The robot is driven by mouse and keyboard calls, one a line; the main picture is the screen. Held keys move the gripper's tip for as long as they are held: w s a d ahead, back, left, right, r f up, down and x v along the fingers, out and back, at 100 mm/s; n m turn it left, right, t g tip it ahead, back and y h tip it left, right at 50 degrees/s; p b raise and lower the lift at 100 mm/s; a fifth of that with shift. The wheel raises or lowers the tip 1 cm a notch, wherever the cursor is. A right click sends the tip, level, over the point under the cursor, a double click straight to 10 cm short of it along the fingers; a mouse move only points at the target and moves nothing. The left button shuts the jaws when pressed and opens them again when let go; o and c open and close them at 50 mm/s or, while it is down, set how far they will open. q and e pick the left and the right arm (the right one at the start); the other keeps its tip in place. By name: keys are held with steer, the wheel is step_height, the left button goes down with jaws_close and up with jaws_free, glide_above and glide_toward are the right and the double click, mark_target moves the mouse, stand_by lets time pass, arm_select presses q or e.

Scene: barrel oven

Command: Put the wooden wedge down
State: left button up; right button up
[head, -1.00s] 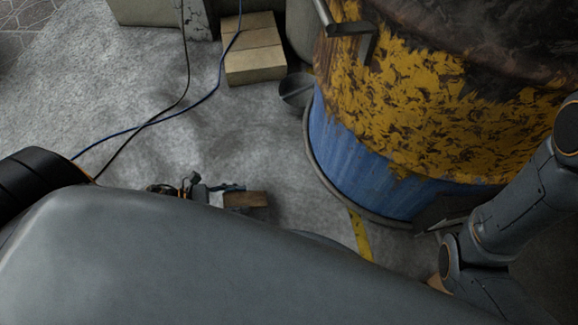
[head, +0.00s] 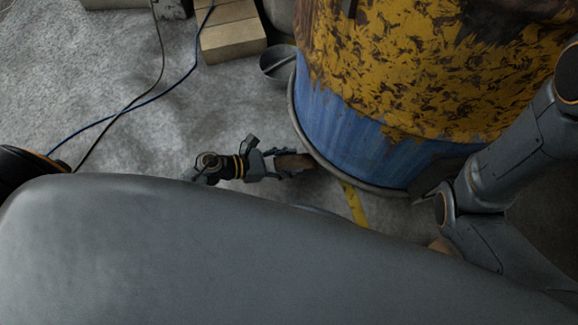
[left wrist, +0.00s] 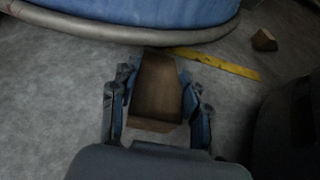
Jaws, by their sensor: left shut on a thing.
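The wooden wedge (head: 297,162) is a brown block held by my left gripper (head: 285,161), low over the floor beside the foot of the blue barrel (head: 345,130). In the left wrist view the wedge (left wrist: 157,88) sits between both fingers of the left gripper (left wrist: 157,100), its far end close to the barrel's grey bottom rim (left wrist: 130,32). I cannot tell whether the wedge touches the floor or the rim. My right arm shows at the right, but its gripper is not in view.
A yellow strip (head: 354,203) lies on the floor by the barrel. Another small wooden piece (left wrist: 264,40) lies beyond it in the left wrist view. Pale blocks (head: 232,35), a round metal dish (head: 278,65) and a blue cable (head: 150,101) lie toward the back.

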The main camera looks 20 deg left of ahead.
mark_target(289, 167)
arm_select(q)
steer(key=shift+f+b, duration=1.4)
steer(key=shift+f, duration=0.25)
steer(key=shift+f, duration=0.2)
steer(key=o, duration=1.4)
steer(key=shift+c, duration=0.2)
steer(key=shift+r, duration=0.1)
